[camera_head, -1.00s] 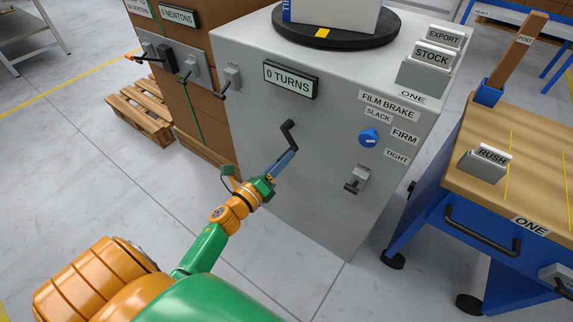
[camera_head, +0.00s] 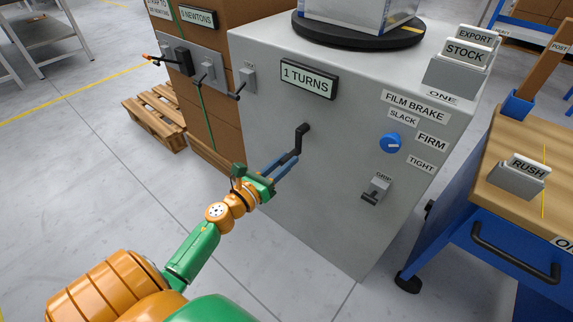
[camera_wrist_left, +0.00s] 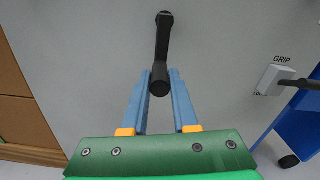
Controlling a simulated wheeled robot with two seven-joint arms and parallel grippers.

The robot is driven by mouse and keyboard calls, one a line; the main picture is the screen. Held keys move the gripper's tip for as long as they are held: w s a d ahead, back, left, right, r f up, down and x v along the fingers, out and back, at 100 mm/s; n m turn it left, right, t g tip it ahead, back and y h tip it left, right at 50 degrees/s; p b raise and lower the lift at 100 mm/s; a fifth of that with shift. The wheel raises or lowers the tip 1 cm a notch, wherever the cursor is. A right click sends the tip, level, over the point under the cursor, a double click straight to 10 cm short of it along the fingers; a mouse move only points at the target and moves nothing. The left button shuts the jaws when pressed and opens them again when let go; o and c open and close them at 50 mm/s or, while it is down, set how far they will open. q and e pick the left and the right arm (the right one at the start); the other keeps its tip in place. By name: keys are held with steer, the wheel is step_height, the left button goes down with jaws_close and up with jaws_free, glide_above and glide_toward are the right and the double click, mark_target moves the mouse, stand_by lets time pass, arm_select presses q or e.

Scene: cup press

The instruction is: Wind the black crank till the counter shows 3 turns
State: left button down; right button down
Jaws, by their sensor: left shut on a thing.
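The black crank (camera_head: 301,138) sticks out from the front of the grey machine (camera_head: 270,130). Its arm hangs down from the pivot, with the handle at the lower end. My left gripper (camera_head: 287,166) is shut on the crank's handle. In the left wrist view the crank (camera_wrist_left: 162,45) runs from the pivot at the top down to its handle between the two blue fingers of my left gripper (camera_wrist_left: 160,92). The counter (camera_head: 308,80) above the crank reads "1 TURNS". My right gripper is not in view.
A blue film brake knob (camera_head: 391,143) and a GRIP lever (camera_head: 375,191) sit on the machine's front, right of the crank. A black turntable (camera_head: 355,32) carries a box on top. Small levers (camera_head: 207,75) are at left. A wooden-topped blue cart (camera_head: 515,235) stands at right.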

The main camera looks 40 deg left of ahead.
arm_select(q)
steer(key=shift+a+r, duration=0.1)
stand_by(0.3)
steer(key=c, duration=0.7)
jaws_free()
steer(key=s, duration=0.7)
steer(key=shift+a, duration=0.25)
